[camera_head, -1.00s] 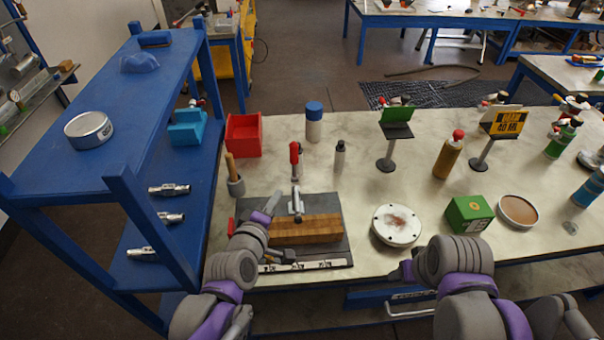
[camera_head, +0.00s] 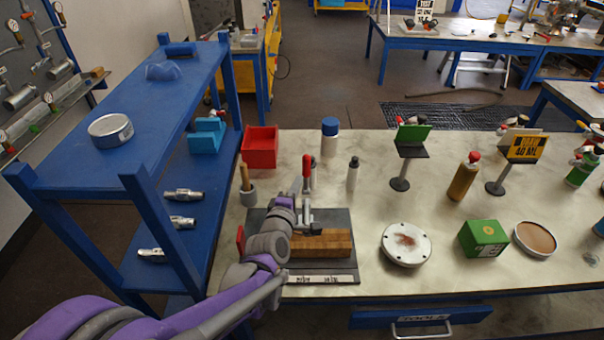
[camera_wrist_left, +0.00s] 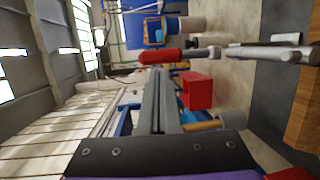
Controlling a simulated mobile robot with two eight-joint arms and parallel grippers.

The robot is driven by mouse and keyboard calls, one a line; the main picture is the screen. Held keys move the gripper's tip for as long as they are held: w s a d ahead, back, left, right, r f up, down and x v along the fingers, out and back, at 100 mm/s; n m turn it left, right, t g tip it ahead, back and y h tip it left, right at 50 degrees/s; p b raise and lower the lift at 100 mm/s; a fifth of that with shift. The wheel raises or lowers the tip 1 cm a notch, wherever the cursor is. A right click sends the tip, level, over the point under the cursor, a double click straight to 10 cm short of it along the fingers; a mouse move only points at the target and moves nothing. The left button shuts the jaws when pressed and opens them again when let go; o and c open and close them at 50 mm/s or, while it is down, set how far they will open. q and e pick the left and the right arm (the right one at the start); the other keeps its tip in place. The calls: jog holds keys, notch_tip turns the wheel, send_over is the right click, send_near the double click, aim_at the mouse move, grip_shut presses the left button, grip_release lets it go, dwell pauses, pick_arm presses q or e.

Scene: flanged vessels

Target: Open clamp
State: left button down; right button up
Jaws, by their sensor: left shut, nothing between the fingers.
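The clamp has a red upright handle (camera_head: 307,168) and a metal body (camera_head: 305,218). It stands at a wooden block (camera_head: 325,242) on a dark grey plate (camera_head: 345,222). My left gripper (camera_head: 290,202) is beside the clamp, on its left, and partly hides it. In the left wrist view the red handle (camera_wrist_left: 160,55) lies sideways just past the tips of my shut left fingers (camera_wrist_left: 156,75), which are empty. Whether they touch it, I cannot tell. The metal arm of the clamp (camera_wrist_left: 265,50) shows there too. My right gripper is not in view.
A red bin (camera_head: 260,148), a pestle in a mortar (camera_head: 248,190) and bottles (camera_head: 353,175) stand behind and beside the plate. A blue shelf (camera_head: 135,155) is at the left. A white flanged disc (camera_head: 406,245) and green box (camera_head: 482,238) lie to the right.

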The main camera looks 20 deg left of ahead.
aim_at(305, 168)
pick_arm(q)
jog(key=w, duration=0.4)
jog(key=shift+w+f, duration=0.35)
jog(key=shift+w, duration=0.05)
